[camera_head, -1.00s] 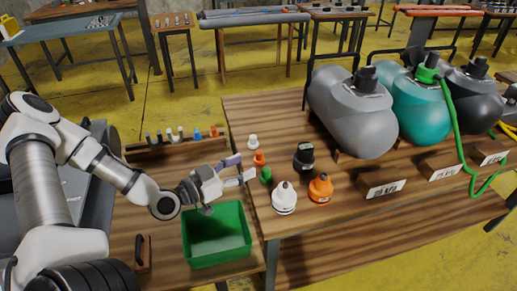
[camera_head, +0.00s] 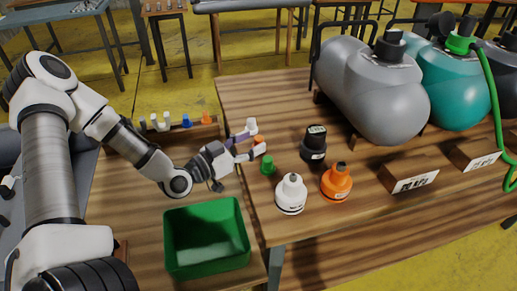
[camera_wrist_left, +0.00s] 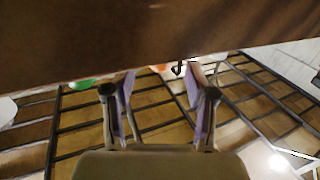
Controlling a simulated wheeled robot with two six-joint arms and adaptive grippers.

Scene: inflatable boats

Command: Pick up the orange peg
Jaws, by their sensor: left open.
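A small orange peg (camera_head: 259,141) stands on the wooden table by the fingertips of my left gripper (camera_head: 255,142), between a white peg (camera_head: 251,125) and a green peg (camera_head: 267,165). The left gripper is open, one purple-padded finger on the far side and one on the near side. In the left wrist view the open gripper (camera_wrist_left: 160,76) shows an orange bit (camera_wrist_left: 158,68) between the fingers, mostly hidden under a brown surface. I cannot tell whether the fingers touch the peg. Another orange peg (camera_head: 206,117) stands in the rack. My right gripper is not in view.
A green bin (camera_head: 207,265) sits below the arm on the lower table. A white valve (camera_head: 291,195), orange valve (camera_head: 337,183) and black valve (camera_head: 314,143) stand right of the pegs. A grey tank (camera_head: 375,100) lies behind. The rack (camera_head: 165,140) is at left.

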